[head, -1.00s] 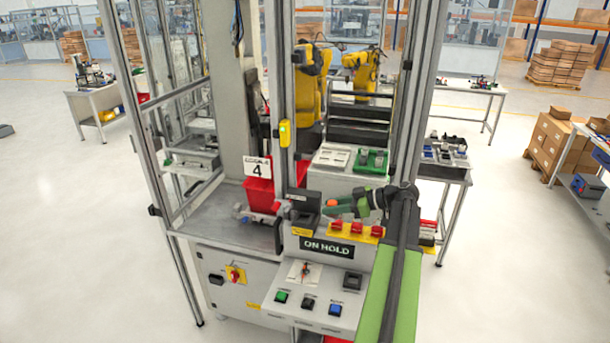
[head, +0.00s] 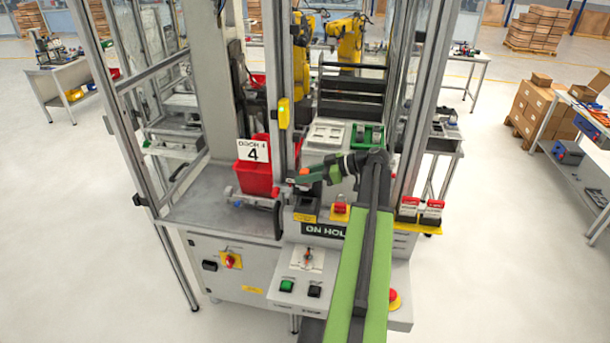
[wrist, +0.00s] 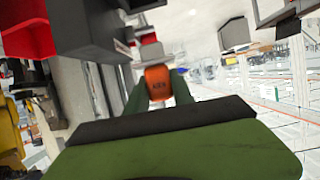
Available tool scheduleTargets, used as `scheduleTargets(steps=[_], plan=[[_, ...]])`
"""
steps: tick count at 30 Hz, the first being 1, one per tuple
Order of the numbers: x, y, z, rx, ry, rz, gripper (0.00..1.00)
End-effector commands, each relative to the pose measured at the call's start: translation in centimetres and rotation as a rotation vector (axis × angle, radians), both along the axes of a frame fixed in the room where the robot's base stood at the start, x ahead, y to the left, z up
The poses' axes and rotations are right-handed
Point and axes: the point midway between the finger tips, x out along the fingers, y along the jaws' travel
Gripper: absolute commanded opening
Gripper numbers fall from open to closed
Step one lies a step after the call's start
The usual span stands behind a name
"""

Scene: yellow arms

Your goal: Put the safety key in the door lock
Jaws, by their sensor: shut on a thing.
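My gripper (head: 308,174) is shut on the safety key, an orange piece (wrist: 158,82) with a grey end pointing away from the fingers. The orange also shows between the green fingers in the head view (head: 303,171). The held key is in the air, near and apparently above a dark grey block (head: 305,200) with a yellow label on the console. A yellow unit (head: 284,112) with a green light is on the post behind. I cannot tell for certain which of these is the door lock. The key looks apart from both.
A red bin (head: 256,178) with a "4" sign stands left of the gripper. A metal latch-like part with a dark handle (head: 278,218) is in front of it. Red padlocks (head: 433,208) sit on a yellow rail at right. Frame posts (head: 410,130) stand close to my arm.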

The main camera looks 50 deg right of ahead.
Motion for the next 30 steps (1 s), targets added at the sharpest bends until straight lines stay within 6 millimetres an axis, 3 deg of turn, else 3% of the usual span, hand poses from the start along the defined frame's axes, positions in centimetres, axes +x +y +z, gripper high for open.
scheduleTargets(steps=[30], plan=[[-0.3, -0.3, -7.2, 0.0, 0.0, -0.005, 0.0]])
